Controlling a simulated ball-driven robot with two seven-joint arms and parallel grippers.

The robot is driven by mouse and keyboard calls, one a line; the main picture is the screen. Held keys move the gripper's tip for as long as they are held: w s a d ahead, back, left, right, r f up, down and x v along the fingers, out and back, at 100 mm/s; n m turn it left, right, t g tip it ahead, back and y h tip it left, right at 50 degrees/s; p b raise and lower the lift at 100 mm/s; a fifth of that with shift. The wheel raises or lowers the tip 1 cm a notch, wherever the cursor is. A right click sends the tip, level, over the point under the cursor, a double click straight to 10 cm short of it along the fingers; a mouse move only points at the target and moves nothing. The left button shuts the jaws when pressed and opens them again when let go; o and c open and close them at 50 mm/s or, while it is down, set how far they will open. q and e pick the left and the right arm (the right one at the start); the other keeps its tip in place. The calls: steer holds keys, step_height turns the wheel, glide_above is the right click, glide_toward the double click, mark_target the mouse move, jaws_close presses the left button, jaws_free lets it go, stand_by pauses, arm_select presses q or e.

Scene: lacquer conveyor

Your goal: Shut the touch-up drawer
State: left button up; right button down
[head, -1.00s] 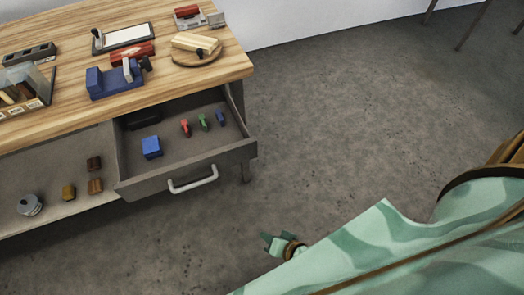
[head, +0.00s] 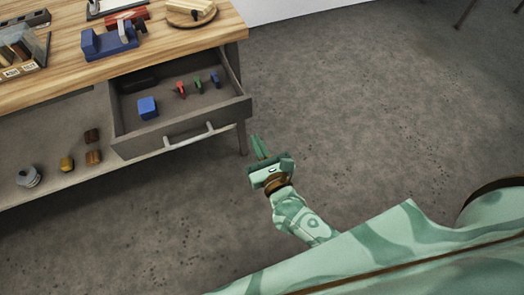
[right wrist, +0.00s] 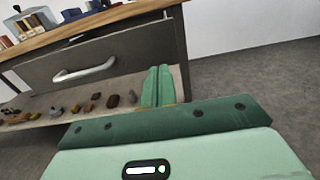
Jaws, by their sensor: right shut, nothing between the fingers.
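The touch-up drawer (head: 185,129) stands pulled out under the right end of the wooden bench, with a pale bar handle (head: 190,136) on its front. In it lie a blue block (head: 147,107) and small red, green and blue items. My right gripper (head: 258,147) is shut and empty, to the right of the drawer front and apart from it. In the right wrist view the shut fingers (right wrist: 158,87) point toward the drawer front (right wrist: 100,55), right of its handle (right wrist: 84,70). My left gripper is not in view.
The bench top (head: 190,50) holds a blue vise-like tool (head: 108,42), a round board (head: 190,14) and other items. A lower shelf (head: 50,180) with small jars and blocks lies left of the drawer. The floor to the right is clear.

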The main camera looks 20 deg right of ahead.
mark_target(241, 111)
steer(key=w+b, duration=0.1)
steer(key=w, duration=0.6)
steer(key=shift+w+f, duration=0.1)
steer(key=shift+w, duration=0.25)
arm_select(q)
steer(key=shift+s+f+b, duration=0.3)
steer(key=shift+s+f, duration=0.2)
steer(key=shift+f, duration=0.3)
arm_select(e)
steer(key=shift+w, duration=0.5)
